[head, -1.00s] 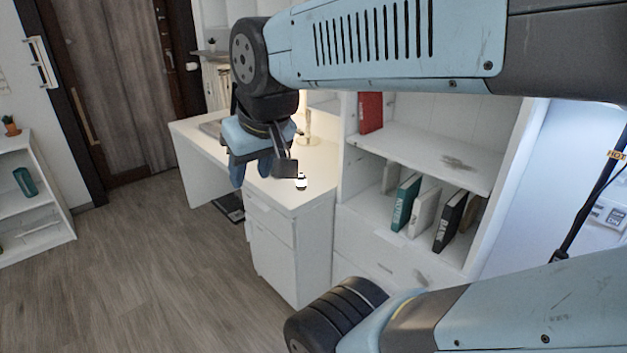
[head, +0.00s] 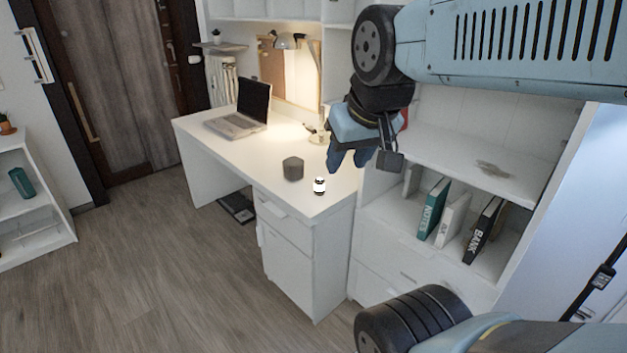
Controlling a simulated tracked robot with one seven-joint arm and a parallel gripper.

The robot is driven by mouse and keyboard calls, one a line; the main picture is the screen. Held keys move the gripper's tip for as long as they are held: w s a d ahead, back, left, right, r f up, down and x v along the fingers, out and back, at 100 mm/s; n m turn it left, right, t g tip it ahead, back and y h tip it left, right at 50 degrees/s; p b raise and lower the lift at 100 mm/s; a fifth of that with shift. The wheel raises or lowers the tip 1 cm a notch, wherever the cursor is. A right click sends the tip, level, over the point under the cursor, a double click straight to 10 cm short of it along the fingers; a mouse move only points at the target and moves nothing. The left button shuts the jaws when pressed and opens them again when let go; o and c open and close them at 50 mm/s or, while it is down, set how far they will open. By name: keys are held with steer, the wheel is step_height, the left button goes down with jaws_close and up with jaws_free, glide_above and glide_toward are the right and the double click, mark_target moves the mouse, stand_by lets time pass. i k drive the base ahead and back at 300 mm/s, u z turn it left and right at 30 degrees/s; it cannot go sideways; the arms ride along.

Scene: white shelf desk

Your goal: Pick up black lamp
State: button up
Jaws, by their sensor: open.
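A desk lamp with a grey-dark head (head: 287,41) stands lit at the back of the white desk, in front of a board. Its light falls on the desk; a pale base (head: 318,137) shows below, and the stem between is partly hard to make out. A short black cylinder (head: 292,169) stands on the desk nearer the front; I cannot tell if it is a lamp. My gripper (head: 348,158) is open and empty, pointing down above the desk's right end, right of the cylinder and apart from it. It hides part of the desk's back right corner.
The white desk (head: 225,143) carries an open laptop (head: 240,115) and a small black-and-white jar (head: 319,186) near its front edge. A shelf with several books (head: 433,209) stands right of the desk. Floor (head: 170,270) at the front left is clear.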

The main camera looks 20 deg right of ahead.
mark_target(319, 187)
steer(key=i, duration=0.85)
steer(key=u, duration=0.05)
